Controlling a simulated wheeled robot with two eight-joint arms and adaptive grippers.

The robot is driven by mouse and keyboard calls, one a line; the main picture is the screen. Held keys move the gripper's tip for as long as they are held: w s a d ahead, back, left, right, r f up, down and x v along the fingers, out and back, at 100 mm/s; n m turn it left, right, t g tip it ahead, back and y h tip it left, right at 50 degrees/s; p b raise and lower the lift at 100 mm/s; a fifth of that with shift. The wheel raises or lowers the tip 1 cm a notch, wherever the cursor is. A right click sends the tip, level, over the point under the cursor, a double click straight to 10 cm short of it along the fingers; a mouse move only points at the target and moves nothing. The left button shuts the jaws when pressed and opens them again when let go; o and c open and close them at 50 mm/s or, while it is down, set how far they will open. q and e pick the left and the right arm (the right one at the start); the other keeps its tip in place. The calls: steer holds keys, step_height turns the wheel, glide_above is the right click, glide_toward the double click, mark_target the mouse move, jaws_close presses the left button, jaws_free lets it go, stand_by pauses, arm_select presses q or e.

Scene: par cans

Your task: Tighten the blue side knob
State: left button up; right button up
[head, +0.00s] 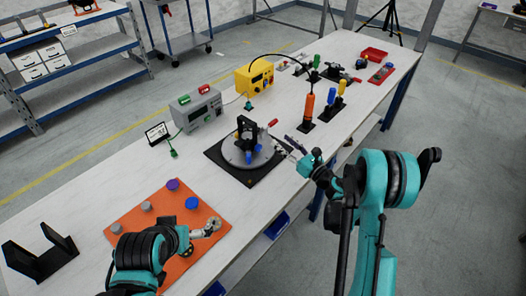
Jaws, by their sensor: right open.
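A black yoke-shaped fixture (244,130) stands on a round grey disc (232,155), which sits on a black square base. Small blue parts (249,157) show low on the front of this fixture; I cannot tell clearly which is the side knob. A red piece (272,123) sticks out at its upper right. My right gripper (287,146) is open just right of the fixture, close to its edge; contact cannot be made out. My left gripper (212,226) is low over the right part of the orange mat (150,207); its jaws are too small to read.
The mat holds a blue round knob (192,203), a purple one (172,184) and grey ones. A grey instrument (196,110) and yellow box (255,77) stand behind the fixture. Upright tools, including an orange screwdriver (308,105), stand to its right. A black stand (42,254) is at left.

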mark_target(260, 149)
steer(key=f+n, duration=0.1)
steer(key=f, duration=0.1)
steer(key=s+a+f+n+g+y, duration=0.1)
steer(key=f, duration=0.1)
steer(key=s+a+f+n+g, duration=0.1)
steer(key=f+n, duration=0.1)
steer(key=shift+a+f, duration=0.1)
steer(key=shift+f, duration=0.2)
steer(key=shift+w+a+f, duration=0.15)
steer(key=shift+w+a, duration=0.1)
steer(key=shift+a, duration=0.05)
steer(key=b+x, duration=0.2)
steer(key=x, duration=0.4)
steer(key=shift+w+a, duration=0.2)
steer(key=shift+a, duration=0.1)
jaws_close()
